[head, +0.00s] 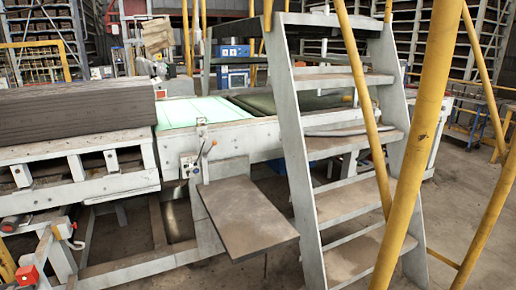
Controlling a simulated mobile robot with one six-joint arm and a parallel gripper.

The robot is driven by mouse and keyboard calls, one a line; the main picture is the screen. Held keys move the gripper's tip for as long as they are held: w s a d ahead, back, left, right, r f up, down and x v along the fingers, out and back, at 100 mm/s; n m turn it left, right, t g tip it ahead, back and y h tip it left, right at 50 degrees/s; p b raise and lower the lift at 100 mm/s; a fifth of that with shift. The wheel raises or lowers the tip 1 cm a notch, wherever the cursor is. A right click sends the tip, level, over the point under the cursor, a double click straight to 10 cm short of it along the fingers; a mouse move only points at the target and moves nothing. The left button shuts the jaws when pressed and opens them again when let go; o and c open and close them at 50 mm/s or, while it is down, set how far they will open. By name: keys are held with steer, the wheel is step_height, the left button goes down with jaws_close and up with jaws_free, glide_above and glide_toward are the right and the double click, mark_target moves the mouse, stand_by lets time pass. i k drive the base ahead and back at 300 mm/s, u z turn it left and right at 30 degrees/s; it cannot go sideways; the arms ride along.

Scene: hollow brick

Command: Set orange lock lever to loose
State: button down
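A small lever with an orange-red tip (214,143) stands up from a control box (190,166) on the front side of the grey machine, left of the metal stairs. It may be the orange lock lever, but it is too small to tell, and whether it is set to locked or loose cannot be read. My gripper is not in view, and no part of my arm shows near the lever.
Metal stairs (292,130) with yellow handrails (425,130) stand on the right. A brown tilted plate (248,215) juts out below the control box. A dark stack (75,115) lies on the left machine. Concrete floor (210,275) shows in front.

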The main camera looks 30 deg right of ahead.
mark_target(214, 143)
steer(key=z, duration=0.35)
steer(key=i, duration=1.25)
steer(key=u, duration=0.8)
steer(key=i, duration=0.4)
steer(key=u, duration=0.05)
steer(key=k, duration=0.9)
steer(key=u, duration=0.05)
